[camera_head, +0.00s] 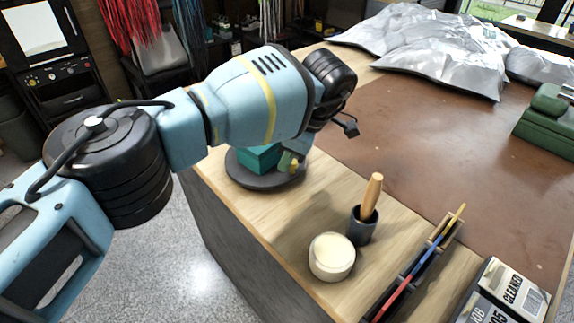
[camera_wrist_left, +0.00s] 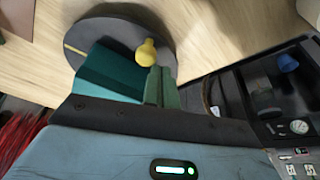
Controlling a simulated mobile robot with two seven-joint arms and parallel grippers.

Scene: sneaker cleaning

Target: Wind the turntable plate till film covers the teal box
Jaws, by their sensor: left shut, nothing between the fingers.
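The teal box (camera_head: 258,158) sits on the dark round turntable plate (camera_head: 245,180) at the left edge of the bench, partly hidden by my left arm. In the left wrist view the teal box (camera_wrist_left: 112,76) and plate (camera_wrist_left: 110,28) show close up. A yellow knob (camera_wrist_left: 147,52) stands at the plate, by the box. My left gripper (camera_wrist_left: 161,72) has its green fingers together and empty, at the knob; I cannot tell if they touch it. In the head view the arm mostly hides this gripper. No film can be made out. My right gripper is out of view.
A cream-filled jar (camera_head: 332,257), a dark cup with a wooden handle (camera_head: 370,198), a tool rack (camera_head: 415,265) and a labelled box (camera_head: 510,290) stand nearer on the bench. Silvery bags (camera_head: 430,45) lie at the back. The brown mat (camera_head: 440,135) is largely clear.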

